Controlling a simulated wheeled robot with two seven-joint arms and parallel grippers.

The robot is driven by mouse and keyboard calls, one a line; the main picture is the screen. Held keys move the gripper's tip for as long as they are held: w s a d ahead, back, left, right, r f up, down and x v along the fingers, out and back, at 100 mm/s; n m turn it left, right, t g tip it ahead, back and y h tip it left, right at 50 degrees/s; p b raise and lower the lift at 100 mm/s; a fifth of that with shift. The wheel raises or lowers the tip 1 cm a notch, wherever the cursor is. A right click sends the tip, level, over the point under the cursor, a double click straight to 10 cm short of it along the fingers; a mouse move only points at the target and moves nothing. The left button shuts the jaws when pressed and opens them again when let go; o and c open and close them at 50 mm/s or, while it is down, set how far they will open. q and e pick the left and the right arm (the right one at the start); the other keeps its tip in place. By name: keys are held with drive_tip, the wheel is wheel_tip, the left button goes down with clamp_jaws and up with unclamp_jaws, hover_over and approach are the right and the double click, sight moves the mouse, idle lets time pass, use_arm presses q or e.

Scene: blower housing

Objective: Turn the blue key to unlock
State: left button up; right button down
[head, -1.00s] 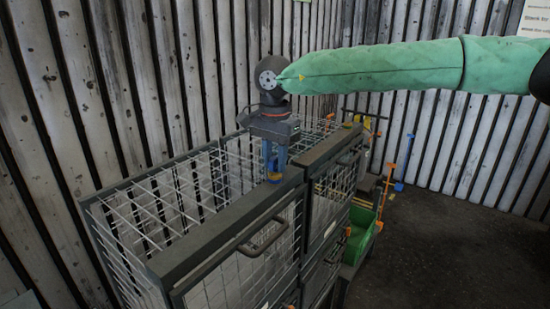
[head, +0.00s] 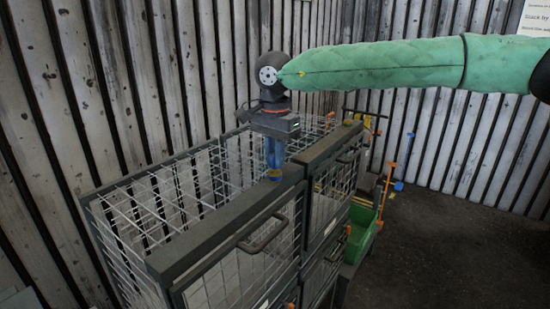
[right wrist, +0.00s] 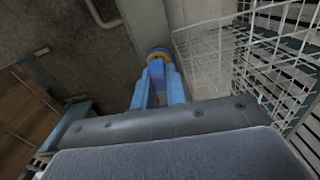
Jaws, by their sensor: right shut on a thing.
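The blue key (right wrist: 158,66) stands on the dark top bar of a wire-mesh cage (head: 215,232), with a yellow-orange ring at its base. In the head view only the low part of the key (head: 273,174) shows, under the fingers. My right gripper (head: 274,160) points straight down above the bar, its blue fingers closed around the key. In the right wrist view my right gripper (right wrist: 158,85) has one finger on each side of the key. The key's exact turn angle is hard to tell. My left gripper is not in view.
A cage door handle (head: 263,235) sticks out at the front. A second mesh door (head: 333,190) adjoins on the right. A green bin (head: 360,232) and orange and blue handles (head: 391,168) stand further right. A slatted wall closes the back; the floor at right is clear.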

drive_tip(key=shift+f+m+b, duration=0.1)
drive_tip(key=shift+m+b, duration=1.7)
drive_tip(key=shift+m, duration=0.3)
drive_tip(key=shift+b, duration=0.3)
drive_tip(key=shift+m+b, duration=0.3)
drive_tip(key=shift+b, duration=0.05)
drive_tip(key=shift+m+b, duration=1.5)
drive_tip(key=shift+m, duration=0.1)
drive_tip(key=shift+m+b, duration=0.3)
drive_tip(key=shift+m, duration=0.2)
